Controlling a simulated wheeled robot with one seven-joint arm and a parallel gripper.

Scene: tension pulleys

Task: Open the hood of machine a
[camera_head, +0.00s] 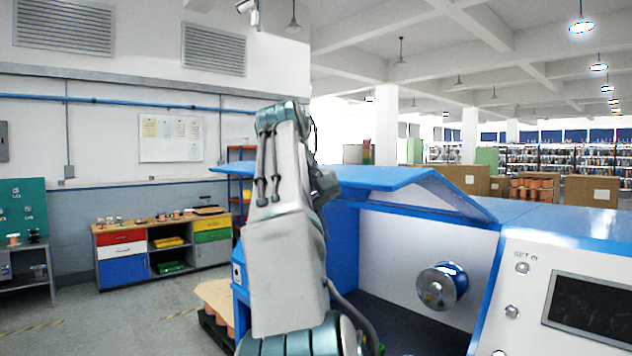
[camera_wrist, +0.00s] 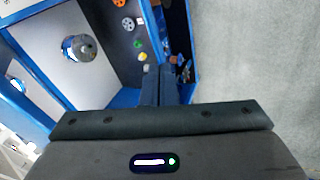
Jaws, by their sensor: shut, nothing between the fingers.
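Machine a is a blue and white machine (camera_head: 398,252) in the right half of the head view. Its blue hood (camera_head: 385,178) is raised, and the white interior shows below it. A round metal spool (camera_head: 438,286) sits on the inner white wall; it also shows in the wrist view (camera_wrist: 78,47). My gripper (camera_wrist: 160,70) is shut and empty in the wrist view, with the open machine interior beside and beyond it. In the head view my arm stands in front of the machine's left part and hides the gripper. No contact between gripper and hood is visible.
A control panel with a dark screen (camera_head: 590,307) is at the right. Small coloured wheels (camera_wrist: 128,24) show inside the machine. A drawer workbench (camera_head: 160,245) stands along the left wall. Grey floor is clear at left.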

